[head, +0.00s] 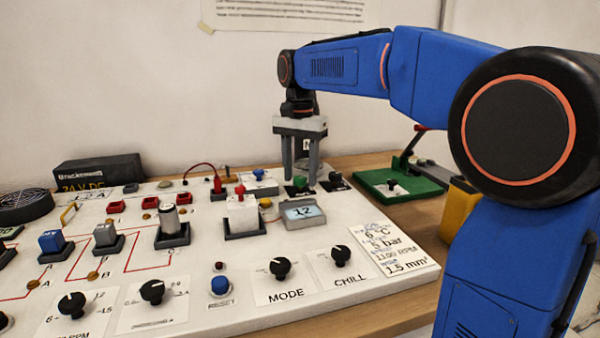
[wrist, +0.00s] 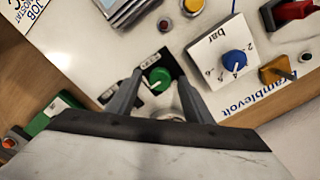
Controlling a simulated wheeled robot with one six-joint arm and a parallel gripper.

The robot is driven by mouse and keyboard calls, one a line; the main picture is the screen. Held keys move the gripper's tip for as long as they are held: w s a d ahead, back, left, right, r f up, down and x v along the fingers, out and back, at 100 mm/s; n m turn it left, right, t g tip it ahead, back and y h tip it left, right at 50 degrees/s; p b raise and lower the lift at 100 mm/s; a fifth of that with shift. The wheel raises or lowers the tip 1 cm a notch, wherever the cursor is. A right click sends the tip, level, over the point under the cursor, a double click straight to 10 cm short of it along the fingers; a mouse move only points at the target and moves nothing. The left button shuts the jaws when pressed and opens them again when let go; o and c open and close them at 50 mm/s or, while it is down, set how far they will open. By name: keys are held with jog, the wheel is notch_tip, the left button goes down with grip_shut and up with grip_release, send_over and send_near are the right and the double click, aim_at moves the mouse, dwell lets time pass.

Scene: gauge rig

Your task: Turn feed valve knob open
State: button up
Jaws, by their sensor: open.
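A green knob (wrist: 159,78) on a dark plate sits between the fingertips in the wrist view. It also shows in the head view (head: 300,181). Its pale pointer mark faces lower left in the wrist view. The lettering beside it is too small to read, so I cannot tell for certain that it is the feed valve. My gripper (wrist: 160,75) is open, with one finger on each side of the green knob. In the head view my gripper (head: 300,183) points straight down over the back right of the panel. I cannot tell whether the fingers touch the knob.
A blue knob (wrist: 234,62) on a white "bar" plate is close by. A red switch (wrist: 293,10) and a yellow part (wrist: 277,71) lie beyond it. A green stand (head: 400,188) is right of the panel. The display box (head: 303,213) stands in front of my gripper.

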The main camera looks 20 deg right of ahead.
jog(key=c, duration=1.1)
jog(key=shift+n, duration=0.3)
jog(key=n, duration=0.3)
jog(key=shift+n, duration=0.4)
jog(key=n, duration=1.3)
jog(key=shift+n, duration=0.4)
